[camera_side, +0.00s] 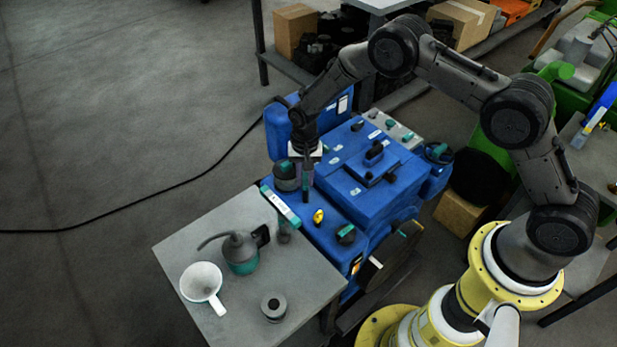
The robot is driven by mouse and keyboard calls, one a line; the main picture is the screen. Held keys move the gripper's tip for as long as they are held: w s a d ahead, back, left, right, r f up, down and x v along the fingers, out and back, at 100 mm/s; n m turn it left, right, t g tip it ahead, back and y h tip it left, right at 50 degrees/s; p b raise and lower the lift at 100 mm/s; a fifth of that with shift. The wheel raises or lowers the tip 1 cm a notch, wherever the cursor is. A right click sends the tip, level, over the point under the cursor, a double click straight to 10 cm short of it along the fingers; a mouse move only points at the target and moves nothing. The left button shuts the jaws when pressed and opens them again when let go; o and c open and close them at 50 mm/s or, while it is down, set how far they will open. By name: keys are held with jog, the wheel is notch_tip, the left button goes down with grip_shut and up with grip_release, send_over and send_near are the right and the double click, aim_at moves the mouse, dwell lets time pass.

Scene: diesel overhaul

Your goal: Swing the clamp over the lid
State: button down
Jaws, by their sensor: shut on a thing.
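My gripper (306,188) points down at the left part of the blue engine (335,215), beside a dark round cap (286,177). It is shut on a small dark part that I take to be the clamp; the fingers and the wrist hide most of it. The blue lid (345,165) lies flat on the raised block to the right of my gripper. A black handle (374,153) stands on it. My gripper is left of the lid, not above it.
A yellow knob (318,216) and a dark-and-teal cap (346,234) stand near my gripper. A white and teal bar (281,207) lies at the engine's edge. The grey table (180,243) holds an oil can (240,254), a white funnel (201,282) and a grey ring-shaped part (273,306).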

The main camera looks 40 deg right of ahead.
jog(key=n, duration=0.4)
jog(key=shift+n, duration=0.4)
jog(key=n, duration=0.3)
dwell(0.3)
jog(key=c, duration=0.8)
grip_release()
jog(key=shift+o, duration=0.2)
